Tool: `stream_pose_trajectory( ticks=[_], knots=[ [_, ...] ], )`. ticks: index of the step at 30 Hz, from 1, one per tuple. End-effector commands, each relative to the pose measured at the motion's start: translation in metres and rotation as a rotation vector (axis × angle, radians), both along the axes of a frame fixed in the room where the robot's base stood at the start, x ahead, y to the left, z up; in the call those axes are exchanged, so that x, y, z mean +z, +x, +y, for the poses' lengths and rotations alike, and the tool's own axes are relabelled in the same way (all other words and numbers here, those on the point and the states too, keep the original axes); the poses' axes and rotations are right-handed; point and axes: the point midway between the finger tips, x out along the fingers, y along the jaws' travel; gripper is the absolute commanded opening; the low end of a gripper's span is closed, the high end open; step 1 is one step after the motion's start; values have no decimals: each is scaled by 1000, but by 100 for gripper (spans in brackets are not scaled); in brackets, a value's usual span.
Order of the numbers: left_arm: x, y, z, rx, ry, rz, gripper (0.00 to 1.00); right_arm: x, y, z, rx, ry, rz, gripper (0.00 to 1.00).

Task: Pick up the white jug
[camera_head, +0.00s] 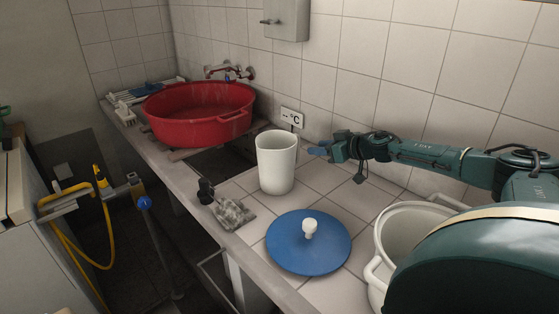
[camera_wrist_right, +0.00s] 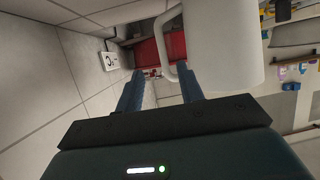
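The white jug (camera_head: 276,163) stands upright on the tiled counter, in the middle of the head view. My right gripper (camera_head: 320,151) is just to its right, near the wall, with its blue fingers pointing at the jug. In the right wrist view the jug (camera_wrist_right: 225,45) fills the upper right, and its handle (camera_wrist_right: 170,45) shows beyond the fingertips. The fingers of my right gripper (camera_wrist_right: 160,82) are apart with nothing visibly held. Whether they touch the handle I cannot tell. The handle is hidden in the head view. My left gripper is not in view.
A red tub (camera_head: 200,115) stands behind left of the jug. A blue lid with a white knob (camera_head: 290,250) lies in front, beside a white pot (camera_head: 385,235). A crumpled cloth (camera_head: 231,213) and a small black object (camera_head: 206,191) lie near the counter's edge.

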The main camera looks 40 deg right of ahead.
Motion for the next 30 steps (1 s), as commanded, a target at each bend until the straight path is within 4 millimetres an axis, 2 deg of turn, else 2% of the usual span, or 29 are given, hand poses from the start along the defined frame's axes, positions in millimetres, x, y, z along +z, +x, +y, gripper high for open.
stream_pose_trajectory(
  ticks=[3,11,21,30],
  knots=[
    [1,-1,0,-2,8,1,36,-8,20,4,0,3,-2,38],
    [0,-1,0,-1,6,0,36,-16,38,8,1,0,0,38],
    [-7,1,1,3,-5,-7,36,-30,78,17,0,0,0,38],
    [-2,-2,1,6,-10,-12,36,-31,83,18,0,-1,2,38]
  ],
)
